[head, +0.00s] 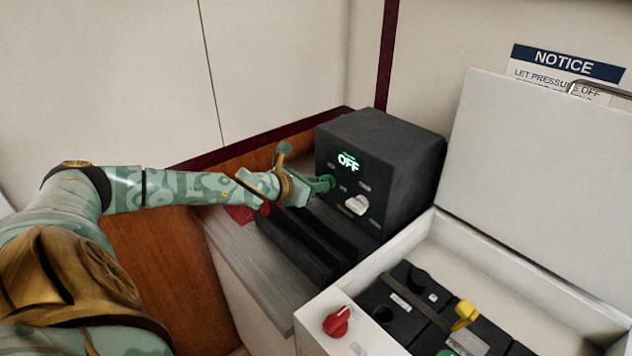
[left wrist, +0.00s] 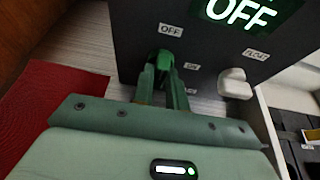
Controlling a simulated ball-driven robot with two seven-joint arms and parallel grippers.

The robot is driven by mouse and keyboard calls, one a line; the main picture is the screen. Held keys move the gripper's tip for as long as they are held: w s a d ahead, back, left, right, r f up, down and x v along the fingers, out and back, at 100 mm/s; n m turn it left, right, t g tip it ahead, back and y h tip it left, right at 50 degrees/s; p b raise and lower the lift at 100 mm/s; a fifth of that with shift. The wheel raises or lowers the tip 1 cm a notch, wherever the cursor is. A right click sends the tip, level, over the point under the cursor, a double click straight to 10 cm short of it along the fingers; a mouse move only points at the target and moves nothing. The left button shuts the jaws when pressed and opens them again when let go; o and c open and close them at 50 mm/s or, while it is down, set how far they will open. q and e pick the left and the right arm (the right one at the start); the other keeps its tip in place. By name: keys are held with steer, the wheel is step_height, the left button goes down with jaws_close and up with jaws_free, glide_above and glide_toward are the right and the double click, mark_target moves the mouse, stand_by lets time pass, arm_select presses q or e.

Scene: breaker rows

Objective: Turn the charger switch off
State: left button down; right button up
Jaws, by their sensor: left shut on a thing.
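The charger (head: 400,160) is a dark box on the counter, and its lit green display (head: 348,162) reads OFF. It also shows in the left wrist view (left wrist: 135,30). A white knob (head: 356,205) sits to the right of the lever. My right gripper is out of view.
A dark ridged block (head: 300,240) lies before the charger. A red mat (left wrist: 55,115) lies left.

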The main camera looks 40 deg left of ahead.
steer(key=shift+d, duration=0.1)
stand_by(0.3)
arm_select(q)
steer(key=c, duration=1.4)
jaws_free()
steer(key=shift+s, duration=0.1)
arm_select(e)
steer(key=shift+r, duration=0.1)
